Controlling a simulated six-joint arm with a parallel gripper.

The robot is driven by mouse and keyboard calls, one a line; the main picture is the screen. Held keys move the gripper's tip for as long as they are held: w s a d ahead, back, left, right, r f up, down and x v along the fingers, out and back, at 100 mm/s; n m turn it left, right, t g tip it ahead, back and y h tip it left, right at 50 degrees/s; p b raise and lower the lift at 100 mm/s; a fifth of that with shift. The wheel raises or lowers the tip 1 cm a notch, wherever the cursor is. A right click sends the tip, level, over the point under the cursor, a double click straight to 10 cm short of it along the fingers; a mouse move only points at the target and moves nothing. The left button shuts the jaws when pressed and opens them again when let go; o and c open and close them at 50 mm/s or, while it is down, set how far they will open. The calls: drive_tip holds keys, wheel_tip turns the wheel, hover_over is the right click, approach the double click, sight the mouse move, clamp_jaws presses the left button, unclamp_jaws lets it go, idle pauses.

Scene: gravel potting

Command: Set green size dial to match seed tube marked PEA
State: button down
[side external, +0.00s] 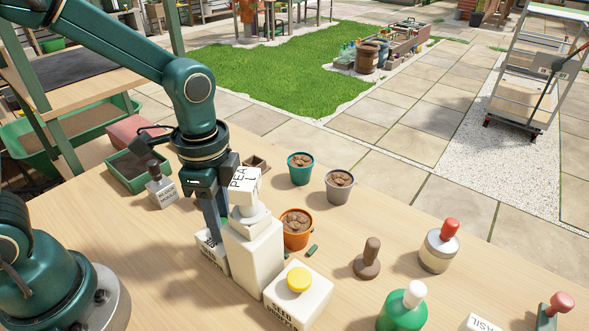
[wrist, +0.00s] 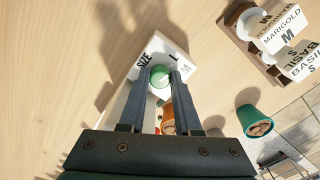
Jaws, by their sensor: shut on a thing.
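The green dial (wrist: 160,76) sits on a white box (wrist: 143,60) lettered SIZE in the wrist view. An L shows near the dial; the other marks are hidden or too small to read. My gripper (wrist: 166,78) is shut on the dial, one finger on each side. In the side view my gripper (side external: 222,228) reaches down behind a tall white block, which mostly hides the dial. The white tag marked PEA, with an L below it, (side external: 243,183) tops the seed tube above that block (side external: 254,255). I cannot tell which size the dial points at.
A yellow button (side external: 298,280) on a white box is in front. An orange pot (side external: 296,242), a teal pot (side external: 300,174) and a grey pot (side external: 339,192) stand behind. A brown stamp (side external: 368,260) is to the right. MARIGOLD (wrist: 284,30) and BASIL (wrist: 304,66) tags show in the wrist view.

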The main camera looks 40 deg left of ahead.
drive_tip(key=shift+n, duration=1.3)
drive_tip(key=c, duration=0.6)
unclamp_jaws()
drive_tip(key=shift+r, duration=2.6)
